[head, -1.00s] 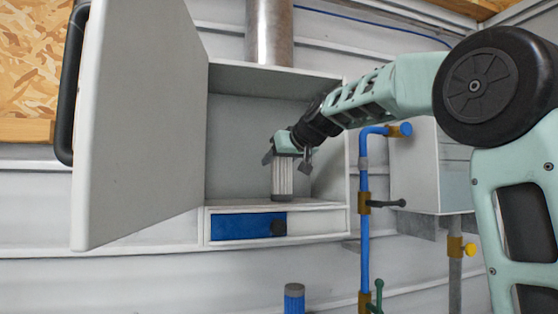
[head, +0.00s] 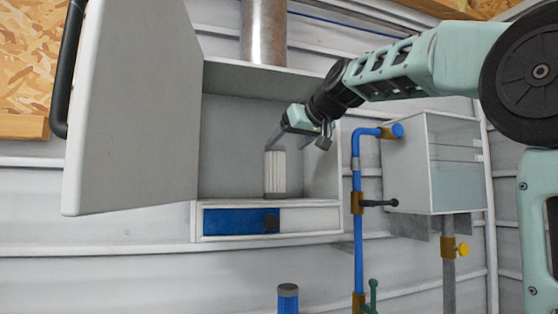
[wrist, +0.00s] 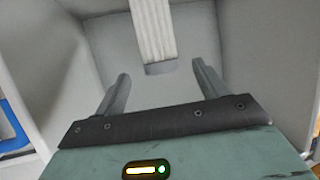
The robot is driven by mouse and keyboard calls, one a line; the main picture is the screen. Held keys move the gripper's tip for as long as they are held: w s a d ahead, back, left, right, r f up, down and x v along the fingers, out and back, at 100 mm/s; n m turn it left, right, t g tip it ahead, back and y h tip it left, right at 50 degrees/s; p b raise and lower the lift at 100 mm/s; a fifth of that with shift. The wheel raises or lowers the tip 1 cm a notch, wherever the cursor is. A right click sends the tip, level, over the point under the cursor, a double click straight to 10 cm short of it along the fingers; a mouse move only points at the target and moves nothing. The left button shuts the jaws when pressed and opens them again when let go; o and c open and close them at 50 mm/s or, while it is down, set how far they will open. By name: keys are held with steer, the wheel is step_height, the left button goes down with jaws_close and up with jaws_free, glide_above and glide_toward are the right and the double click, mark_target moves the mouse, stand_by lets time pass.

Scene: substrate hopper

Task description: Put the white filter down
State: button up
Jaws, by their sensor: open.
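The white filter (head: 275,173), a pleated cylinder with grey ends, stands upright on the floor of the open cabinet (head: 237,125). In the wrist view the filter (wrist: 153,32) shows beyond the fingertips, with its grey end (wrist: 160,68) toward me. My gripper (head: 297,145) is open and tilted, up and right of the filter's top in the head view. In the wrist view the two fingers of my gripper (wrist: 160,85) are spread with nothing between them.
The cabinet door (head: 130,110) stands wide open on the left. Below the cabinet floor is a blue panel with a dark knob (head: 238,221). A blue pipe with valves (head: 358,220) and a clear-fronted box (head: 450,165) are to the right. A blue cylinder with a grey cap (head: 288,298) is below.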

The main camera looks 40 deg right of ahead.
steer(key=shift+b+v, duration=0.3)
steer(key=shift+v, duration=1.25)
